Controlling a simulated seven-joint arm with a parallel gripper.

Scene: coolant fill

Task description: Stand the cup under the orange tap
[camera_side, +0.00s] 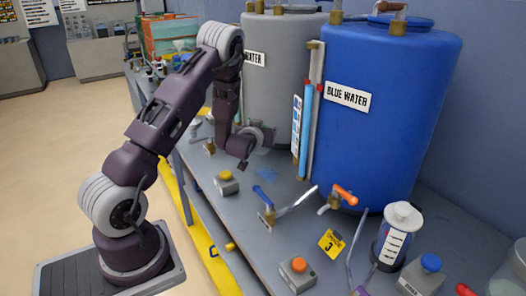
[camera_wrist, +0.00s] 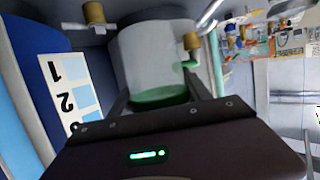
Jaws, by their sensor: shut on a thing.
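The orange tap (camera_side: 342,194) sticks out low on the front of the blue tank (camera_side: 390,110), above the bench. My gripper (camera_side: 244,164) is low in front of the grey tank, left of the orange tap and apart from it. In the wrist view my gripper (camera_wrist: 160,85) has its fingers on either side of a clear cup (camera_wrist: 150,50) with a green bottom, and is shut on it. I cannot tell whether the green is liquid or the cup's base. The cup does not show clearly in the side view.
A tap with a blue handle (camera_side: 264,198) stands between my gripper and the orange tap. Button boxes with a yellow button (camera_side: 226,183) and an orange button (camera_side: 298,270) sit near the front edge.

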